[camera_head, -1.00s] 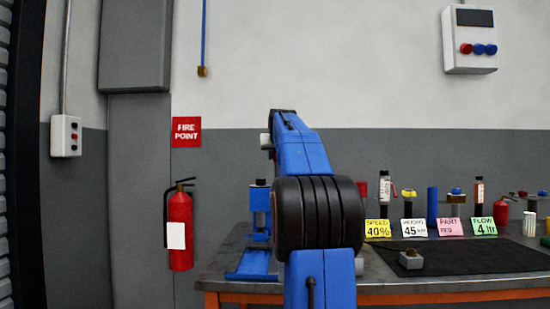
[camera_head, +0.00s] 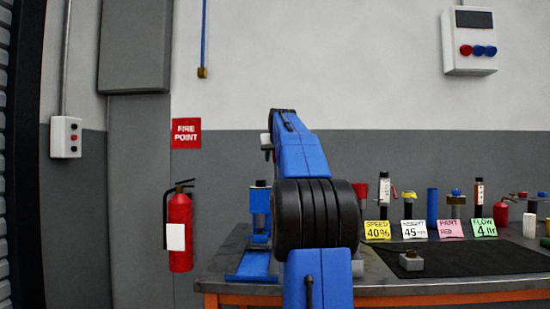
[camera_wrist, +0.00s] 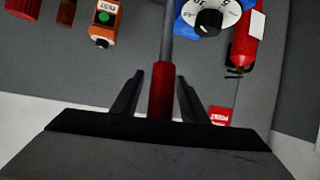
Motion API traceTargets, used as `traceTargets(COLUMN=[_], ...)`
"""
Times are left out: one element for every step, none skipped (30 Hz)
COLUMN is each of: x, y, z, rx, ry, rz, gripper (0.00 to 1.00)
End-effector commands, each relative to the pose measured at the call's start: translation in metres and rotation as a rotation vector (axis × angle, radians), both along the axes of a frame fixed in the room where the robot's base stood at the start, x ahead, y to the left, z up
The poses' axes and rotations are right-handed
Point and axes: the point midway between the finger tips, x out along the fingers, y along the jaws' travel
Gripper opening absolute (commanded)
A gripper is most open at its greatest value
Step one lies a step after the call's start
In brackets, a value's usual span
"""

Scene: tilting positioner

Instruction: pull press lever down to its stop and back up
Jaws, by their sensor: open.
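The press lever shows in the wrist view as a grey rod (camera_wrist: 167,40) ending in a red grip (camera_wrist: 161,90). My gripper (camera_wrist: 160,76) is open, with one dark finger on each side of the red grip. A gap shows on both sides, so the fingers do not appear to clamp it. The blue press (camera_head: 259,200) stands on the left end of the bench in the head view, partly behind my arm. Its blue body with a round white dial (camera_wrist: 209,18) shows at the top of the wrist view. My arm hides the lever and gripper fingers in the head view.
A red fire extinguisher (camera_head: 180,230) hangs left of the bench (camera_head: 380,291). Several bottles and tools stand behind colored cards (camera_head: 415,229) at the right. A small block (camera_head: 411,261) sits on the dark mat (camera_head: 470,262). An orange button box (camera_wrist: 104,22) shows in the wrist view.

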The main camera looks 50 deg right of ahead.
Motion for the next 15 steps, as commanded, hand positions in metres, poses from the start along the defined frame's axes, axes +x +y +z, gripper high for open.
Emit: traceTargets(x=[-0.001, -0.002, -0.004, -0.005, -0.008, -0.011, -0.015, -0.018, -0.023, -0.027, -0.032, -0.037, -0.041, -0.045, -0.051], y=[0.001, 0.002, 0.003, 0.004, 0.006, 0.01, 0.012, 0.015, 0.02, 0.023, 0.027, 0.031, 0.035, 0.038, 0.043], z=[0.001, 0.001, 0.003, 0.004, 0.005, 0.008, 0.01, 0.012, 0.015, 0.018, 0.021, 0.025, 0.027, 0.03, 0.034], rx=[0.0, 0.0, 0.0, 0.0, -0.001, -0.001, -0.001, -0.001, -0.001, -0.001, -0.001, -0.001, -0.002, -0.002, -0.002], ry=[0.0, 0.0, 0.0, 0.0, -0.001, -0.001, -0.002, -0.002, -0.002, -0.002, -0.002, -0.002, -0.001, -0.001, -0.002], rz=[0.0, 0.0, 0.0, 0.0, 0.0, 0.0, 0.0, 0.0, 0.0, 0.0, 0.0, 0.0, -0.001, -0.001, -0.001], gripper=[0.4, 0.4, 0.4, 0.4, 0.4, 0.4, 0.4, 0.4, 0.4, 0.4, 0.4, 0.4, 0.4, 0.4, 0.4])
